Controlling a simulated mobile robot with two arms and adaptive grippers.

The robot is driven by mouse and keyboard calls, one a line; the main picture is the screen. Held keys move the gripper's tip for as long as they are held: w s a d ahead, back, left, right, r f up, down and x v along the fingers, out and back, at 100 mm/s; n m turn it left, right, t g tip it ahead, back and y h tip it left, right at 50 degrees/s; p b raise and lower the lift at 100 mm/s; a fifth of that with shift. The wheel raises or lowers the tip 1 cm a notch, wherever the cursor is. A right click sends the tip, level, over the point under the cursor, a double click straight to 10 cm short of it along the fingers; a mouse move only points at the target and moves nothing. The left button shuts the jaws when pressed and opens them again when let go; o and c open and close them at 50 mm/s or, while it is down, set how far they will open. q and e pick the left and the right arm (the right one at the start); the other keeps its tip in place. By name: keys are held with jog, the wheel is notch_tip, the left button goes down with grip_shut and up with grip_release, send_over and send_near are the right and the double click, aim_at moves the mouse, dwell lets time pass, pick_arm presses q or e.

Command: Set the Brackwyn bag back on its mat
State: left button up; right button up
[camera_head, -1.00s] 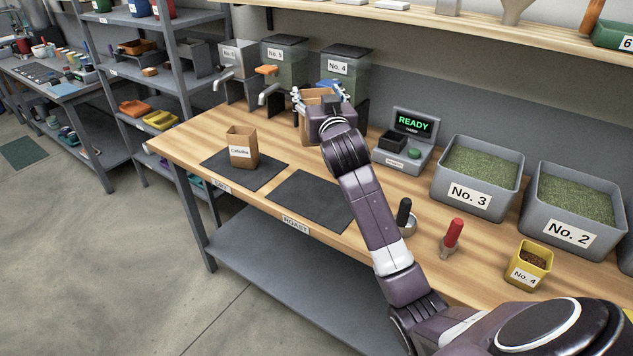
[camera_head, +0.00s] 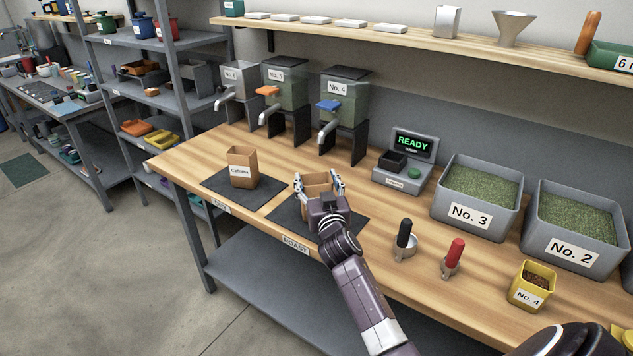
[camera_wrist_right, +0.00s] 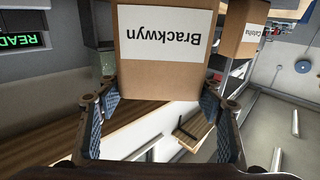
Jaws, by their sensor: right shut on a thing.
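The Brackwyn bag (camera_head: 317,181) is a brown open-topped paper bag; its white label reads upside down in the right wrist view (camera_wrist_right: 164,45). My right gripper (camera_head: 319,188) is shut on it, one finger on each side; the fingers also show in the right wrist view (camera_wrist_right: 160,100). The bag is at the dark mat (camera_head: 284,214) behind the ROAST label; the gripper and bag hide part of this mat. I cannot tell whether the bag's bottom touches it. My left gripper is not in view.
A similar brown bag (camera_head: 242,168) stands on the left mat (camera_head: 214,182). Dispensers with taps (camera_head: 343,105) stand behind. To the right are a READY scale (camera_head: 404,165), black-handled (camera_head: 404,233) and red-handled tools (camera_head: 455,254), a yellow No. 4 cup (camera_head: 531,286) and grey bins (camera_head: 477,195).

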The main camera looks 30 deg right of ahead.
jog(key=shift+f, duration=0.2)
jog(key=o, duration=1.3)
